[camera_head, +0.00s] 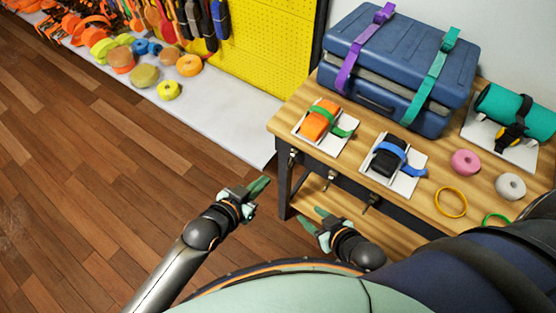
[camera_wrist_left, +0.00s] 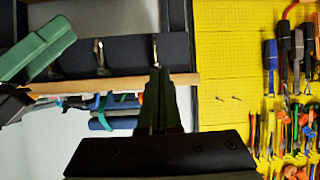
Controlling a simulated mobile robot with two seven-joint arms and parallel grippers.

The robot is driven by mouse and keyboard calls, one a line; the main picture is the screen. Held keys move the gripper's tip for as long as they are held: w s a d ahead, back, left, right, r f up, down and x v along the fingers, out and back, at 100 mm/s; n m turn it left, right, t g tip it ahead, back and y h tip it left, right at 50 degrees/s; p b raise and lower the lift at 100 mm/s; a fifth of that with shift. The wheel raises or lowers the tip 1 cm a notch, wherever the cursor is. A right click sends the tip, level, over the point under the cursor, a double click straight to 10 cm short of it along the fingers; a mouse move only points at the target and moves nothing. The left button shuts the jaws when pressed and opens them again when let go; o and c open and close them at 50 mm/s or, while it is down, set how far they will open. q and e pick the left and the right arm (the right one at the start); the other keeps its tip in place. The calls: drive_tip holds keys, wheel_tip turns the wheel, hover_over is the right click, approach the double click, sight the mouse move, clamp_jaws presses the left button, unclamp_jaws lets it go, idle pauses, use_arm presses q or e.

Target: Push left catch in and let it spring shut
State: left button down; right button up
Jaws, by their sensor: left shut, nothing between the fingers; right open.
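Small metal catches sit along the dark front apron of the wooden workbench. The left catch (camera_head: 292,157) is nearest the bench's left corner. In the left wrist view, which looks upside down, the left catch (camera_wrist_left: 155,48) shows just beyond my fingertips. The middle catch (camera_head: 330,178) and right catch (camera_head: 370,203) are further right. My left gripper (camera_head: 259,187) is shut and empty, in front of and apart from the left catch in the head view. My right gripper (camera_head: 314,218) is open and empty, low in front of the bench. Whether the left catch is open or shut is too small to tell.
The bench top (camera_head: 285,122) holds an orange strapped block (camera_head: 318,122), a dark block with a blue strap (camera_head: 385,162), a blue case (camera_head: 400,60) and tape rolls. A yellow pegboard (camera_head: 265,45) stands behind. The wooden floor left of the bench is clear.

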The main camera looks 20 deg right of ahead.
sight(290, 162)
use_arm(q)
drive_tip(key=shift+m, duration=0.3)
drive_tip(key=b+x, duration=0.2)
drive_tip(key=x, duration=0.1)
drive_tip(key=b+x, duration=0.2)
drive_tip(key=b, duration=0.1)
drive_tip(key=d+b+x, duration=0.1)
drive_tip(key=b+x, duration=0.1)
drive_tip(key=x, duration=0.1)
drive_tip(key=shift+s+d+r+b, duration=0.1)
drive_tip(key=shift+d+r+b, duration=0.1)
drive_tip(key=shift+b, duration=0.2)
drive_tip(key=shift+b+x, duration=0.4)
drive_tip(key=shift+x, duration=0.45)
use_arm(e)
wheel_tip(290, 162, down, 8)
drive_tip(key=shift+w+d+f, duration=0.15)
drive_tip(key=shift+d+f, duration=0.05)
drive_tip(key=shift+d, duration=0.1)
use_arm(q)
drive_tip(key=shift+r, duration=0.15)
